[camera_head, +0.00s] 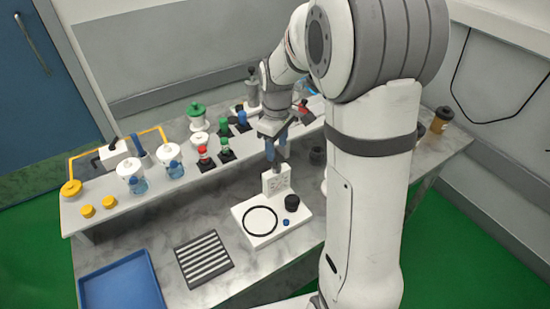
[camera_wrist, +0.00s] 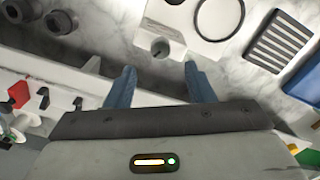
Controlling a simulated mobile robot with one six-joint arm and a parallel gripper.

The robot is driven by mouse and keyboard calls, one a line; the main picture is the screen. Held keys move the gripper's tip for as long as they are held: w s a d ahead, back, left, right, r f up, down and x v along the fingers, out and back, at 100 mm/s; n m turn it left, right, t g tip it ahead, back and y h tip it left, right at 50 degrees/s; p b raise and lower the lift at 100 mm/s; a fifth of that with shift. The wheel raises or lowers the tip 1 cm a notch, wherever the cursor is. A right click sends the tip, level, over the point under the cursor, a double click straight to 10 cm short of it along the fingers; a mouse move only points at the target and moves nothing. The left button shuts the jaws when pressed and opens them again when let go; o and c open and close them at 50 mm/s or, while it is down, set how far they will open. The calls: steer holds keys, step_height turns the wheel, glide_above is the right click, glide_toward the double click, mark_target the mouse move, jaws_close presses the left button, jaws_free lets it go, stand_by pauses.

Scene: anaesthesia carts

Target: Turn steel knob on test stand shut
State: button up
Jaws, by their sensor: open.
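The white test stand (camera_head: 262,223) stands on the marble bench, with an upright white block (camera_head: 276,181) at its back. In the wrist view the block (camera_wrist: 152,33) carries a small round grey steel knob (camera_wrist: 160,48). My gripper (camera_head: 276,157) points down over the block in the head view and hides the knob there. In the wrist view my gripper's blue fingers (camera_wrist: 159,72) are open and empty. The knob lies beyond the fingertips, roughly in line with the gap between them. I see no contact, and cannot tell which way the knob is turned.
The stand's base bears a black ring (camera_head: 260,221) and a black knob (camera_head: 291,203). A striped block (camera_head: 204,260) and a blue tray (camera_head: 125,289) lie to the left. A raised shelf (camera_head: 110,187) behind holds bottles and coloured knobs.

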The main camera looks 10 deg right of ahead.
mark_target(277, 166)
step_height(277, 166, down, 7)
steer(key=shift+p, duration=0.55)
steer(key=shift+c, duration=0.4)
steer(key=c, duration=0.9)
